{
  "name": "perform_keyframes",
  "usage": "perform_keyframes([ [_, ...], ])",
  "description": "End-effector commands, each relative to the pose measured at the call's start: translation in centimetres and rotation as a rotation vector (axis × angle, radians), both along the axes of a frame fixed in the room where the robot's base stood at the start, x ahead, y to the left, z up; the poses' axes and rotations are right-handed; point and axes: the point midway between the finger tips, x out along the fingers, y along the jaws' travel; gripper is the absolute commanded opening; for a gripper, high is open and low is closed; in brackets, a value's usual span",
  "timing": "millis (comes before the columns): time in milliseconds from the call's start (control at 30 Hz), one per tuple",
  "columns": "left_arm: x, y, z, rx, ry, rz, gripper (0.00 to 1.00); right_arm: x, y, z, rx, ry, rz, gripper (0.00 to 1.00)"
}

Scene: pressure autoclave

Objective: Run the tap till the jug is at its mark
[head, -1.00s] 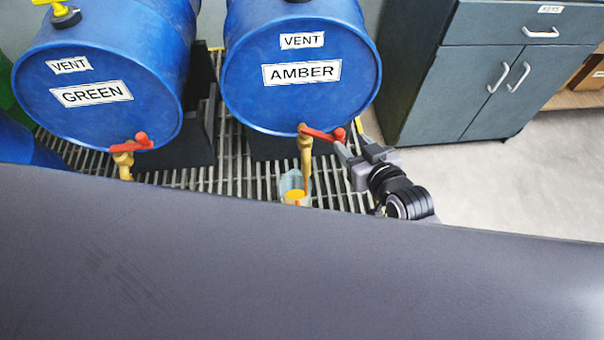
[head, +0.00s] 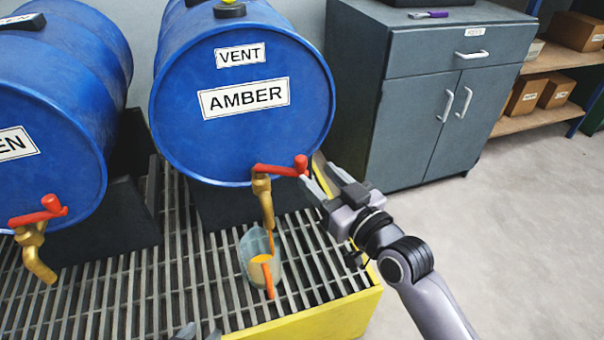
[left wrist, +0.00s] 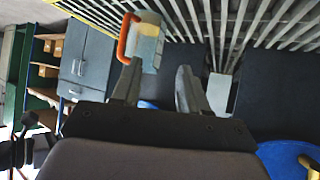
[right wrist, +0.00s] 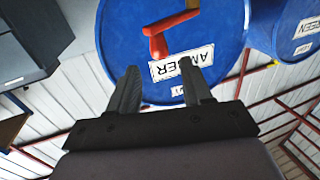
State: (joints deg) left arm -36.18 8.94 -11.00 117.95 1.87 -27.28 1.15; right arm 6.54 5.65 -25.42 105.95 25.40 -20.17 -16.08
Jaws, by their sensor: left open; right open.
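The AMBER drum (head: 240,135) has a brass tap (head: 262,190) with a red lever (head: 280,170) pointing right. A thin orange stream seems to run from the spout into the clear jug (head: 248,250) below. Orange liquid shows in the jug, and its orange handle faces me; the fill mark cannot be made out. The jug also shows in the left wrist view (left wrist: 148,48), beyond the fingers. My right gripper (head: 318,186) is open beside the lever's end. My left gripper (left wrist: 158,78) is open and empty, with only its tips at the head view's bottom edge.
The jug stands on a slatted grating (head: 190,270) with a yellow edge (head: 330,318). The GREEN drum (head: 50,120) with its own red-levered tap (head: 35,235) is at left. A grey cabinet (head: 400,110) stands at right, with open floor in front.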

Motion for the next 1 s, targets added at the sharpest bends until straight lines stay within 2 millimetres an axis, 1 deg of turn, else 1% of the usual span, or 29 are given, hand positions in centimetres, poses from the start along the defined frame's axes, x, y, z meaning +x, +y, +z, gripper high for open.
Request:
perform_keyframes([
  [167,0.2,-0.2,0.2,-0.004,-0.014,-0.005,0.44,1.4,0.9,0.1,0.004,-0.004,0.000,0.50],
  [400,0.5,-0.9,0.2,-0.008,-0.027,-0.019,0.44,4.2,2.8,0.1,0.003,-0.003,0.001,0.50],
  [533,0.8,-1.1,0.6,-0.010,-0.041,-0.023,0.44,5.3,3.5,0.0,0.003,-0.001,0.000,0.50],
  [700,1.0,-1.2,0.9,-0.013,-0.049,-0.023,0.44,5.8,3.9,0.1,0.002,0.000,0.000,0.50],
  [933,1.0,-1.3,0.9,-0.016,-0.046,-0.020,0.44,5.9,3.9,0.1,0.001,0.000,0.000,0.50],
  [967,1.0,-1.3,0.9,-0.017,-0.046,-0.020,0.44,5.9,3.9,0.1,0.001,0.000,0.000,0.46],
  [1000,1.0,-1.3,0.9,-0.017,-0.046,-0.020,0.44,5.9,3.9,0.1,0.001,0.000,0.000,0.33],
])
